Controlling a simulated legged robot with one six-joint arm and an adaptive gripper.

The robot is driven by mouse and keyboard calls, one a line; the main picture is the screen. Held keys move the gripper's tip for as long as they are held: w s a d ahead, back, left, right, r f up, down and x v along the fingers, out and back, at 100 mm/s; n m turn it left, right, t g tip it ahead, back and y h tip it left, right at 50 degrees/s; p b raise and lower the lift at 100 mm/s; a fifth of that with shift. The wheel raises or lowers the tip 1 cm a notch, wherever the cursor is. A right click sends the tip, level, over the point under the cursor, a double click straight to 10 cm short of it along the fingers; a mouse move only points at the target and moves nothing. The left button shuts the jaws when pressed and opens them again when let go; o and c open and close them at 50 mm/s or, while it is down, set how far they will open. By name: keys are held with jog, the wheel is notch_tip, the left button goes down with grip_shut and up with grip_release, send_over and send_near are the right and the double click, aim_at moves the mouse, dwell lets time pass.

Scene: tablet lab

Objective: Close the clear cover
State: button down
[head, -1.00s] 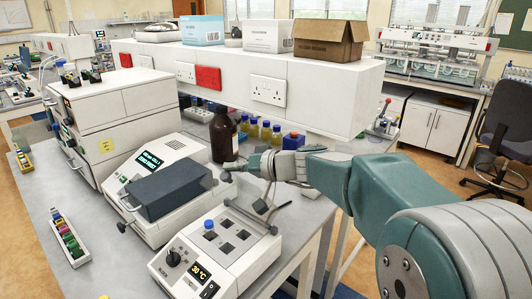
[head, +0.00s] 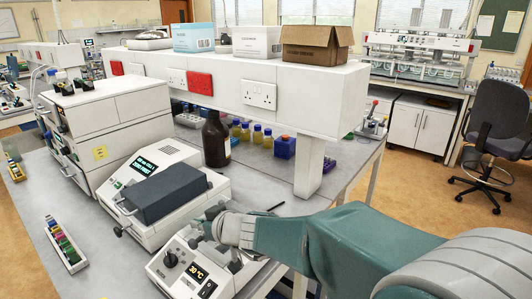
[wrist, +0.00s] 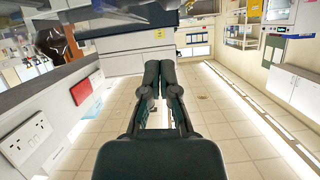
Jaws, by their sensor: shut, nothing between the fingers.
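The small heating unit (head: 170,262) with a knob and a lit 30 °C display stands at the front edge of the bench. I cannot clearly make out the clear cover in either view, so its angle is uncertain. My gripper (head: 206,219) is over the top of this unit, and my wrist and arm hide much of its block. Whether the gripper touches the cover cannot be told. The fingers are together and empty in the wrist view (wrist: 160,66).
A larger instrument (head: 150,210) with a dark lid stands close behind and left of the unit. A brown bottle (head: 216,140) and several capped bottles stand farther back. The white shelf (head: 300,98) overhangs the bench. A coloured rack (head: 66,244) lies at the left.

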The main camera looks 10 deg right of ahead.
jog(key=a+f, duration=0.1)
jog(key=s+a+f, duration=0.1)
jog(key=f, duration=0.1)
jog(key=shift+a, duration=0.2)
jog(key=shift+f, duration=0.25)
jog(key=shift+s+d+f, duration=0.1)
jog(key=shift+d+f, duration=0.15)
jog(key=shift+d, duration=0.05)
jog(key=shift+a, duration=0.15)
